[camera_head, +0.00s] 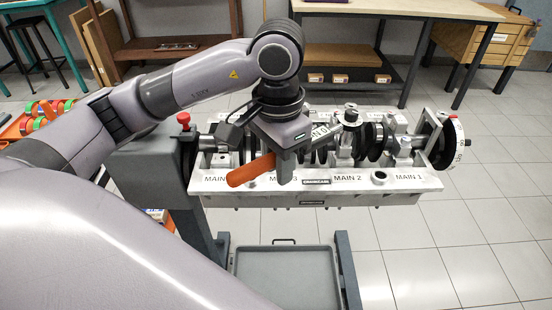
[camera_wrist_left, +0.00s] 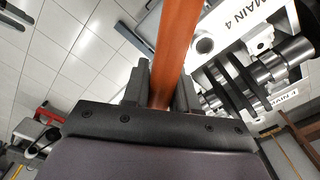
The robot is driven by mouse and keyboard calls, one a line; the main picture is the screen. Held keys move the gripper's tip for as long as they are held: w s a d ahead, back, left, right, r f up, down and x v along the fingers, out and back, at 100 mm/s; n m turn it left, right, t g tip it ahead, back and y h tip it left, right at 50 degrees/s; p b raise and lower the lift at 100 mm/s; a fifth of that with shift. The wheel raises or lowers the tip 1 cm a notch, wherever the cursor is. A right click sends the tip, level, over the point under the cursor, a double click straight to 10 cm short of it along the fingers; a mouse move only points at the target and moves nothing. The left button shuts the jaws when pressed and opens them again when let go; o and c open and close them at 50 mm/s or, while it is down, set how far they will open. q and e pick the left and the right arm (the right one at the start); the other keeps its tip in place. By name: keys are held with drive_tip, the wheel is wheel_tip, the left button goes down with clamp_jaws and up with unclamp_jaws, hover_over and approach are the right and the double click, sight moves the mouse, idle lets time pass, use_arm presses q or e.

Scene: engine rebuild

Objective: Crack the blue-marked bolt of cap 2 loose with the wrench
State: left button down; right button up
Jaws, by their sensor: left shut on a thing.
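My left gripper (camera_head: 286,165) is shut on the wrench, over the near side of the engine block (camera_head: 320,186). The wrench's orange handle (camera_head: 250,171) sticks out to the lower left. Its steel shaft (camera_head: 322,130) runs to the upper right, toward a raised metal part (camera_head: 350,115) above the MAIN 2 label (camera_head: 347,178). I cannot tell whether the wrench head sits on a bolt. No blue mark can be made out. In the left wrist view the orange handle (camera_wrist_left: 175,45) passes between the fingers (camera_wrist_left: 163,92). My right gripper is not in view.
The crankshaft lies along the block, with a marked wheel (camera_head: 453,142) at its right end. A red knob (camera_head: 183,118) tops the stand at left. A grey tray (camera_head: 285,275) lies below. Colored rings (camera_head: 45,110) are at far left. The floor at right is clear.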

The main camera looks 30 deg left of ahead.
use_arm(q)
drive_tip(key=shift+s+d+n, duration=0.15)
drive_tip(key=shift+d+n, duration=0.15)
drive_tip(key=shift+d, duration=0.2)
drive_tip(key=shift+d, duration=0.1)
drive_tip(key=shift+s+d+n, duration=0.2)
drive_tip(key=shift+d+n, duration=0.4)
drive_tip(key=shift+d, duration=0.1)
idle(0.4)
drive_tip(key=shift+s+d+n, duration=0.15)
drive_tip(key=shift+d+n, duration=0.45)
drive_tip(key=shift+d, duration=0.2)
drive_tip(key=shift+d, duration=0.1)
drive_tip(key=shift+d+n, duration=0.6)
drive_tip(key=shift+d, duration=0.15)
drive_tip(key=shift+d, duration=0.15)
